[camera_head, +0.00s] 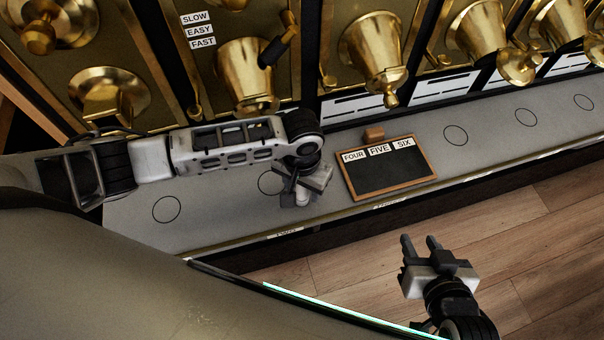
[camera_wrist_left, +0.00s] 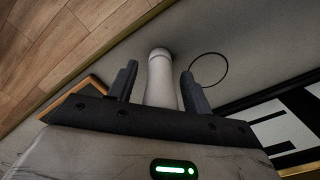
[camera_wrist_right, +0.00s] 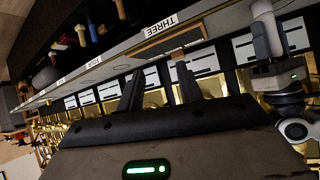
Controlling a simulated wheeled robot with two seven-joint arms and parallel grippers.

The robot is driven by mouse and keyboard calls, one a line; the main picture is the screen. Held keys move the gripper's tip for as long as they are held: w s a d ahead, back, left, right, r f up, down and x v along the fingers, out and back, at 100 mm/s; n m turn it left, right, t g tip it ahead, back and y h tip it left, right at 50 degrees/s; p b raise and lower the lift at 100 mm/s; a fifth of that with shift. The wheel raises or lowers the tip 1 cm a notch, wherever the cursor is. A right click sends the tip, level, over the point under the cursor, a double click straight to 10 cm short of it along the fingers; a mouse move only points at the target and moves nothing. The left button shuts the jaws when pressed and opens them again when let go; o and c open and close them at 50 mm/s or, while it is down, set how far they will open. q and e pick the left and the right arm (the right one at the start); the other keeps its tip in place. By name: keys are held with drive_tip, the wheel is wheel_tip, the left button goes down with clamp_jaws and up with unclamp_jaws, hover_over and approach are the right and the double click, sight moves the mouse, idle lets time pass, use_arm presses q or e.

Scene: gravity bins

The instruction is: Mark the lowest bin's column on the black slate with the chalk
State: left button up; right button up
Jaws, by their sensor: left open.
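The white chalk (camera_wrist_left: 161,80) stands between the fingers of my left gripper (camera_wrist_left: 160,85) in the left wrist view, with a gap on either side. In the head view this gripper (camera_head: 303,190) is low over the grey ledge, left of the slate, and mostly hides the chalk. The black slate (camera_head: 385,178) lies on the ledge in a wooden frame, with labels FOUR, FIVE and SIX along its top; its surface looks blank. My right gripper (camera_head: 421,245) is open and empty over the floor, in front of the ledge. Brass bins (camera_head: 374,55) line the back; their fill levels are unclear.
The grey ledge (camera_head: 225,200) carries several drawn circles (camera_head: 456,135). A small wooden block (camera_head: 373,134) sits behind the slate. SLOW, EASY and FAST labels (camera_head: 198,30) are at the upper left. White cards (camera_head: 445,88) stand below the bins. The ledge right of the slate is clear.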

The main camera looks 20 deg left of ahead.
use_arm(q)
drive_tip(key=shift+f+b, duration=0.25)
drive_tip(key=shift+b, duration=0.2)
wheel_tip(320, 180, up, 8)
drive_tip(key=shift+w+d+f+p, duration=0.15)
drive_tip(key=shift+f+p, duration=0.1)
drive_tip(key=shift+p, duration=0.4)
wheel_tip(320, 180, up, 9)
drive_tip(key=p, duration=0.1)
use_arm(e)
drive_tip(key=shift+d+r, duration=0.15)
drive_tip(key=shift+r, duration=0.1)
use_arm(q)
drive_tip(key=shift+f, duration=0.15)
use_arm(e)
drive_tip(key=shift+w+r, duration=0.1)
